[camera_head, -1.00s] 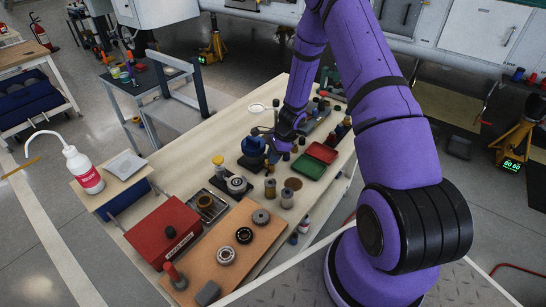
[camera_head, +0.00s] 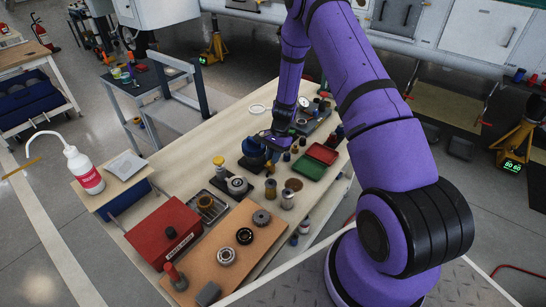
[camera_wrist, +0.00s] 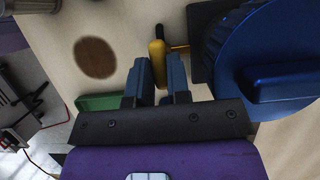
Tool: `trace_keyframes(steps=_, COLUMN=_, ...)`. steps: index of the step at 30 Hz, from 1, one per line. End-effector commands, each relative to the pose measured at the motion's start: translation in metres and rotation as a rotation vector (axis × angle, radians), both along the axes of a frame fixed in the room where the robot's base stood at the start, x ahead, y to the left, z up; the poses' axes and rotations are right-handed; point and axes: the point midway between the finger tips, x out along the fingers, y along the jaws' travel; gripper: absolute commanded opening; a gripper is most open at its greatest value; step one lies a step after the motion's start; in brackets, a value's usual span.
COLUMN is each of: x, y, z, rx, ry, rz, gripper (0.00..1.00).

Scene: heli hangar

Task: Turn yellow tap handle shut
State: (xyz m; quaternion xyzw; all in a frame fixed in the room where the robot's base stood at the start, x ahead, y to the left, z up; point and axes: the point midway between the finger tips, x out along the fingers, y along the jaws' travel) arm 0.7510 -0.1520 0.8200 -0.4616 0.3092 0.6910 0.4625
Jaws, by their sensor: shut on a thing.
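The yellow tap handle (camera_wrist: 157,62) shows in the wrist view as a short upright yellow bar with a thin stem running right towards a dark block beside a big blue drum (camera_wrist: 270,50). My gripper (camera_wrist: 158,75) has its two blue-grey fingers on either side of the handle's lower part and is shut on it. In the head view my gripper (camera_head: 275,142) is low over the bench, beside the blue drum (camera_head: 253,150).
The wooden bench (camera_head: 185,148) carries a green tray (camera_head: 309,168), a red tray (camera_head: 323,153), a red box (camera_head: 162,232), a brown mat with bearings (camera_head: 225,275) and several small cans. A brown disc (camera_wrist: 95,58) lies left of the handle.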

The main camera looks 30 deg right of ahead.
Motion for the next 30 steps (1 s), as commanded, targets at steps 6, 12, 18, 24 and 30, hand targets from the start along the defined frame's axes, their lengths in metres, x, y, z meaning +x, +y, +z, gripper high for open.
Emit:
trace_keyframes(steps=6, x=0.0, y=0.0, z=0.0, rx=-0.001, ry=-0.001, rz=0.016, gripper=0.0)
trace_keyframes(steps=12, x=0.0, y=0.0, z=0.0, rx=0.0, ry=-0.001, rz=0.016, gripper=0.0)
trace_keyframes(steps=18, x=0.0, y=0.0, z=0.0, rx=-0.001, ry=-0.001, rz=0.015, gripper=0.43)
trace_keyframes(steps=24, x=0.0, y=0.0, z=0.0, rx=0.0, ry=0.0, rz=0.014, gripper=0.43)
trace_keyframes(steps=30, x=0.003, y=-0.004, z=0.011, rx=-0.001, ry=-0.003, rz=0.014, gripper=0.43)
